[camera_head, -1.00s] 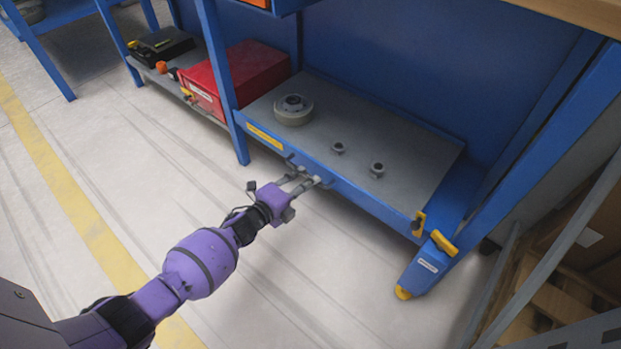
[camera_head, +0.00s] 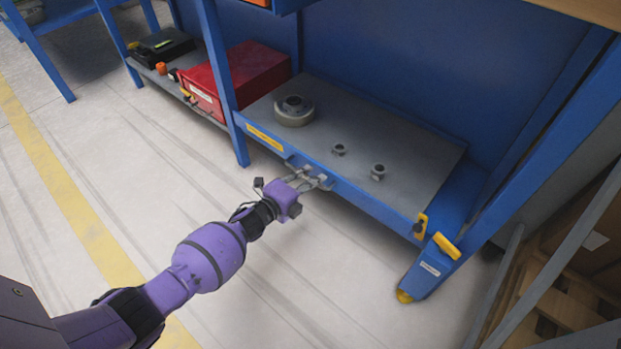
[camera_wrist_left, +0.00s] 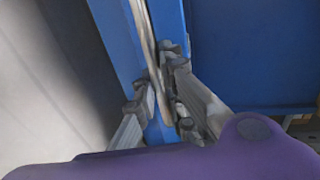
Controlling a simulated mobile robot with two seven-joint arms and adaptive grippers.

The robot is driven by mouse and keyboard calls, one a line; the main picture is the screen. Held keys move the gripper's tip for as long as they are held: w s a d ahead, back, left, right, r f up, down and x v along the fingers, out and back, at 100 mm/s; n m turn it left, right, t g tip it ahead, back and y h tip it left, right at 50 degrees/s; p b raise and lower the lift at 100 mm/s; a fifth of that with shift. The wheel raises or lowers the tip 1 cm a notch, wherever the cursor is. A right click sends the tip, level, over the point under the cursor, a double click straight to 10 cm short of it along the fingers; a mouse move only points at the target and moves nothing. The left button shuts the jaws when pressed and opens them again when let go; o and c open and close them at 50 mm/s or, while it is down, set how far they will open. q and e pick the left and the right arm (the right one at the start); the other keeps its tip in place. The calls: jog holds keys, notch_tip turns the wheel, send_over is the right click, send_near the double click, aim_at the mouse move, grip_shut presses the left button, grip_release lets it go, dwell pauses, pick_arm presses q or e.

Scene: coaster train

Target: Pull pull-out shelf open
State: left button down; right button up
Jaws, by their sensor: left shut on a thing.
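The pull-out shelf (camera_head: 400,160) is a grey tray with a blue front edge, low in a blue workbench frame. A round grey flanged part (camera_head: 294,110) and two small grey parts stand on it. A grey bar handle is on its front edge. My left gripper (camera_head: 318,180) is shut on this handle; in the left wrist view the fingers (camera_wrist_left: 162,95) close around the pale bar (camera_wrist_left: 146,40) in front of the blue edge. The fingers partly hide the handle. My right gripper is not in view.
A red box (camera_head: 245,80) and a black case (camera_head: 162,45) stand on the lower shelf to the left. A yellow latch (camera_head: 421,225) is at the shelf's right end, near a yellow-tipped blue foot (camera_head: 425,270). The floor in front is clear.

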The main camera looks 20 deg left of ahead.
pick_arm(q)
jog(key=shift+s, duration=0.1)
